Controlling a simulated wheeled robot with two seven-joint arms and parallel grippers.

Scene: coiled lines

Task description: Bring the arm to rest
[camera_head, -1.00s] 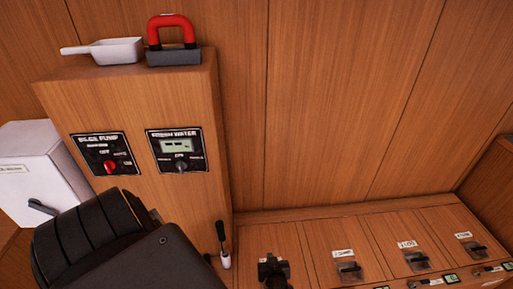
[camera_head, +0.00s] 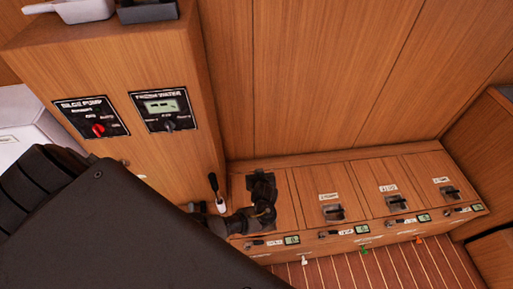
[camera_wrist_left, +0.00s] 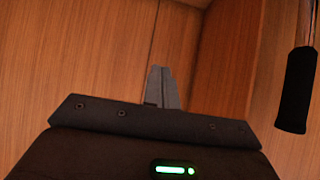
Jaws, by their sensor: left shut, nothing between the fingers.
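My left arm fills the lower left of the head view as a large dark shape. A dark jointed piece, apparently my left wrist and gripper (camera_head: 261,182), is over the left end of the low wooden lockers; its fingertips are hard to make out there. In the left wrist view the grey fingers of my left gripper (camera_wrist_left: 162,73) are together and empty, pointing toward wood panelling. My right gripper is not seen.
A black-handled lever (camera_head: 213,186) stands close left of the gripper; a black grip (camera_wrist_left: 297,90) is at the right of the wrist view. Switch panels (camera_head: 163,110) are on the wooden cabinet. Latched lockers (camera_head: 372,178) run right. The striped floor (camera_head: 385,268) is clear.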

